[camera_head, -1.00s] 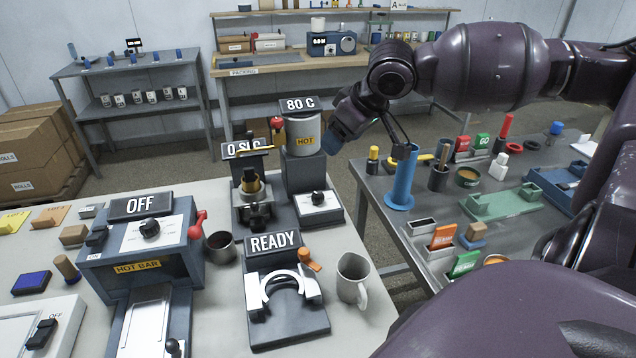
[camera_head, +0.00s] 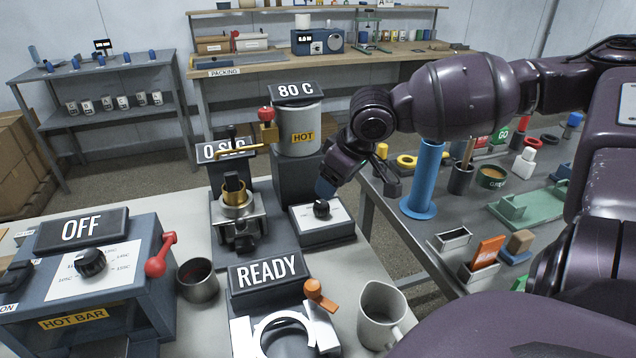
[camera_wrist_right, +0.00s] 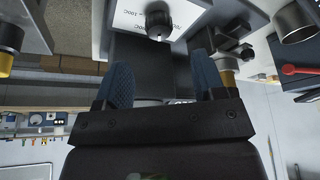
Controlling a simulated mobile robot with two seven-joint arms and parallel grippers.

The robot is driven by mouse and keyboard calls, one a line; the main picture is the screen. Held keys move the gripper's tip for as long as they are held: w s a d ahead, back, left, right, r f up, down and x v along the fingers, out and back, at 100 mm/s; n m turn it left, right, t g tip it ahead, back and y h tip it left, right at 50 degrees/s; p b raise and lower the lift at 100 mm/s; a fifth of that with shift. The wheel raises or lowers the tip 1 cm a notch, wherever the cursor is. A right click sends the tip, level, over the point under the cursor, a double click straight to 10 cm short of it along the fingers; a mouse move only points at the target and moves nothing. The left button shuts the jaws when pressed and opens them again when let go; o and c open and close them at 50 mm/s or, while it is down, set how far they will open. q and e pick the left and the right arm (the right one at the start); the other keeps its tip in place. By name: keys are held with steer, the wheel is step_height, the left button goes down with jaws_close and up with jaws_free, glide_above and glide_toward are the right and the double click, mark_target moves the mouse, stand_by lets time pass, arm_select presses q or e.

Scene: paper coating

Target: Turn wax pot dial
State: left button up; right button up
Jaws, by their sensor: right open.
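The wax pot (camera_head: 297,130) is a grey cylinder with a yellow HOT label, under a sign reading 80 C. Its black dial (camera_head: 321,208) sits on a white-faced panel (camera_head: 340,214) at the front of its stand. My right gripper (camera_head: 357,188) is open just above and behind the dial, with one blue finger pad close over it. In the right wrist view the dial (camera_wrist_right: 158,25) lies beyond the blue pads of the gripper (camera_wrist_right: 161,72), roughly in line with the gap between them. The gripper looks empty and apart from the dial. My left gripper is not in view.
A press with a sign 0 SEC (camera_head: 238,215) stands left of the dial. A READY fixture (camera_head: 268,285), a mug (camera_head: 380,315) and a dark cup (camera_head: 197,280) are in front. A blue post (camera_head: 424,180) stands on the right table.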

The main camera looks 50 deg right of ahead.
mark_target(322, 204)
steer(key=b+x, duration=0.2)
steer(key=x, duration=0.4)
steer(key=shift+f+b, duration=0.2)
steer(key=shift+b, duration=0.15)
steer(key=shift+w+f+b, duration=0.3)
steer(key=shift+f+b, duration=0.05)
steer(key=shift+f, duration=0.35)
steer(key=c, duration=0.9)
